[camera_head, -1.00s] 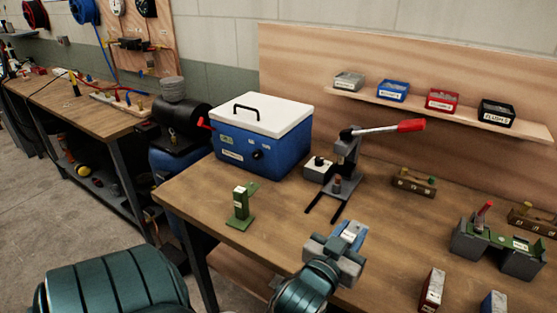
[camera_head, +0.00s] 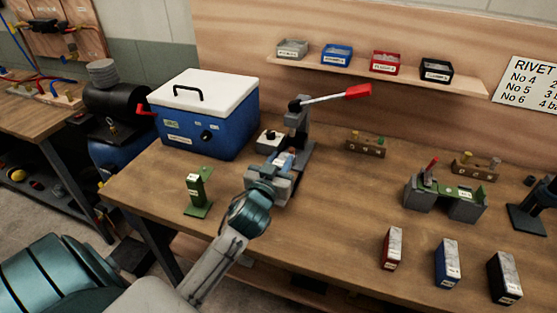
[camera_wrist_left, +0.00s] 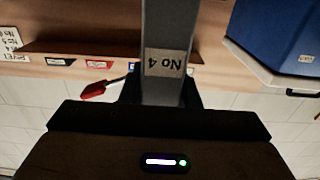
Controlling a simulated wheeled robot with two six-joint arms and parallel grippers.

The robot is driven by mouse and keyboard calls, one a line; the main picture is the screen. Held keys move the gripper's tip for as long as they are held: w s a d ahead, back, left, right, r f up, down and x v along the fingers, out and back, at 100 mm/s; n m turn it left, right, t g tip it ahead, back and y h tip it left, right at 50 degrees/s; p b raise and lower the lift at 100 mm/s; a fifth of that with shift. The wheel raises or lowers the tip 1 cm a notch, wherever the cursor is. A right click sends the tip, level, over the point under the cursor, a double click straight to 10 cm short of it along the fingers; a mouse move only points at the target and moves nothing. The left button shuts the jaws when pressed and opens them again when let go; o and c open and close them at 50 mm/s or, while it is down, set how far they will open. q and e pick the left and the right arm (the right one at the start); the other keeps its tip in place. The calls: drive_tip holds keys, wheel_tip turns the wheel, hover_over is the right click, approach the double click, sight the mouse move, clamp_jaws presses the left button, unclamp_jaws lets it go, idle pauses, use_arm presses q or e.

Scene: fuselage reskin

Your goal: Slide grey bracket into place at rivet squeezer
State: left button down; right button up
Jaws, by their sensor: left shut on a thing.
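The rivet squeezer (camera_head: 301,122) is a grey press with a red-tipped lever, standing on the bench behind my left gripper. My left gripper (camera_head: 280,168) is at the front of the squeezer's base and is shut on the grey bracket. The bracket (camera_wrist_left: 165,25) shows in the left wrist view as a grey upright bar with an upside-down "No 4" label. In the head view the gripper mostly hides the bracket and the squeezer's lower front. I cannot tell whether the bracket touches the squeezer. My right gripper is not in view.
A blue cooler-like box (camera_head: 205,115) with a white lid stands left of the squeezer. A green stand (camera_head: 198,192) is at the front left. A green-topped fixture (camera_head: 445,195) and red, blue and black boxes are to the right. Bench between is clear.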

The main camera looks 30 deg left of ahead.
use_arm(q)
drive_tip(key=shift+w+a, duration=0.95)
drive_tip(key=shift+w, duration=0.25)
drive_tip(key=shift+w+a+f+p, duration=0.15)
drive_tip(key=shift+w+a+p, duration=0.05)
drive_tip(key=shift+w+p, duration=0.1)
drive_tip(key=shift+f, duration=0.3)
wheel_tip(320, 180, down, 2)
drive_tip(key=shift+s+f+p, duration=0.1)
drive_tip(key=shift+f+p, duration=0.05)
drive_tip(key=shift+p, duration=0.15)
drive_tip(key=shift+f, duration=0.3)
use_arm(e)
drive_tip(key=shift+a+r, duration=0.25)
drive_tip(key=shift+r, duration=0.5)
